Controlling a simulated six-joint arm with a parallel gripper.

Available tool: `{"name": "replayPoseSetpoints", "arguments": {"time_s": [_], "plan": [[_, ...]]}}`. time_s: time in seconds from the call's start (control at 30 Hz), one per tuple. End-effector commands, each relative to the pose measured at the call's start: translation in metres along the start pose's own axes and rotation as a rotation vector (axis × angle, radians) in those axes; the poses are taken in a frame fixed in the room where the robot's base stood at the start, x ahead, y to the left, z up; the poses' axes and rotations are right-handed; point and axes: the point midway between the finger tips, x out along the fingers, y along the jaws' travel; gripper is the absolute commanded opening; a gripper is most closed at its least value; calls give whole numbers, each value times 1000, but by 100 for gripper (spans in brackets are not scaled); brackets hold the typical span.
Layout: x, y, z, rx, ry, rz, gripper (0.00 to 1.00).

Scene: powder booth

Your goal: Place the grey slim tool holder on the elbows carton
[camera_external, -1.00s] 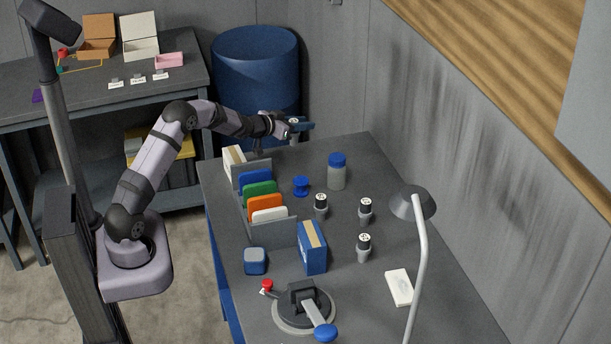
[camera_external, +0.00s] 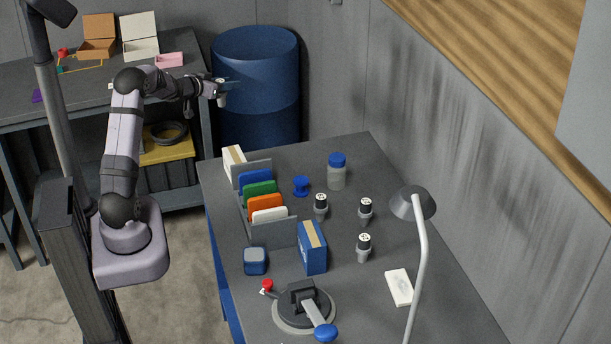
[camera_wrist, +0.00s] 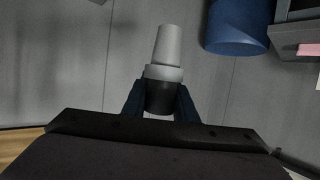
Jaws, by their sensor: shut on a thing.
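My gripper (camera_external: 228,86) is shut on a grey slim tool holder (camera_external: 222,99), held in the air in front of the blue drum, off the table's far left corner. In the wrist view my gripper (camera_wrist: 160,103) clasps the holder's dark collar, and its pale grey taper (camera_wrist: 168,45) points away from the fingers. A blue carton with a tan top (camera_external: 312,250) stands on the near table, and a white carton with a tan strip (camera_external: 234,165) stands at its far left. No lettering is readable, so I cannot tell which box is the elbows carton.
Three other tool holders (camera_external: 365,207) stand upright on the table (camera_external: 345,300). A file rack (camera_external: 285,232), jar (camera_external: 337,173), blue spool (camera_external: 301,186) and lamp (camera_external: 412,204) are nearby. The back bench (camera_external: 30,115) holds an orange box (camera_external: 98,48), white box (camera_external: 140,49) and pink tray (camera_external: 169,60).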

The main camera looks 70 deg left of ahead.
Motion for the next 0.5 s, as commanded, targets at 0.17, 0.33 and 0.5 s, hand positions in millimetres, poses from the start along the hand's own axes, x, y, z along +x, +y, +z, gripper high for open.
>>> {"name": "replayPoseSetpoints", "arguments": {"time_s": [0.17, 0.33, 0.5], "plan": [[-14, 35, 25, 38, -1, 111, 0], [-24, 70, 51, 78, 1, 218, 0], [-32, 97, 55, 114, 5, 305, 0]]}}
